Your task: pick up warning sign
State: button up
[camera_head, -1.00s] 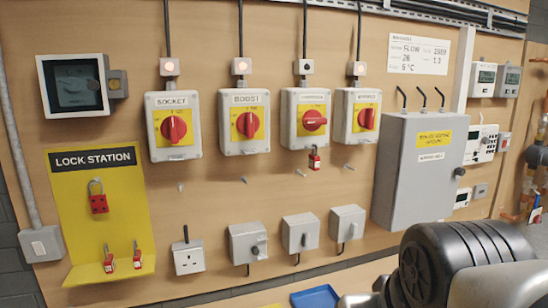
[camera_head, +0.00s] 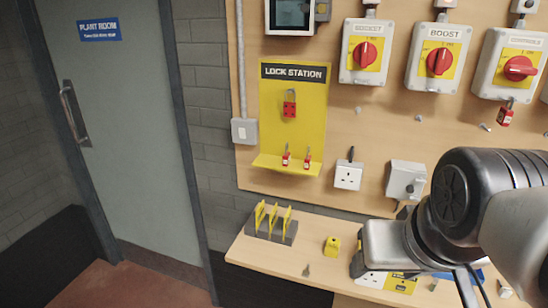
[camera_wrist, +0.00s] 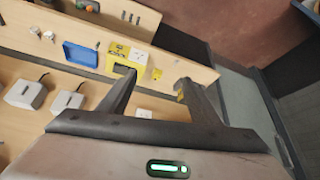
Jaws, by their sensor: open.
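Several thin yellow signs (camera_head: 272,215) stand upright in a slotted dark grey rack (camera_head: 249,226) at the left end of the wooden bench. Their lettering is too small to read. My gripper (camera_wrist: 157,79) is open, with nothing between its fingers. In the head view it is over the bench, to the right of the rack and apart from it; its fingers are mostly hidden there. In the wrist view a bit of yellow shows beside the right finger, which hides most of what is there.
A yellow-and-black device (camera_wrist: 125,58) and a blue tray (camera_wrist: 80,54) lie nearby. The yellow lock station (camera_head: 293,125) with red padlocks is on the board behind. A door (camera_head: 125,130) is at left.

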aim_at(259, 214)
jog(key=u, duration=0.65)
jog(key=i+j, duration=0.15)
jog(key=j, duration=0.2)
jog(key=i+j, duration=0.15)
jog(key=j, duration=0.2)
jog(key=i+j, duration=0.15)
jog(key=j, duration=0.2)
jog(key=i+j+z, duration=0.1)
jog(key=j, duration=0.25)
jog(key=i+j, duration=0.2)
jog(key=j, duration=0.15)
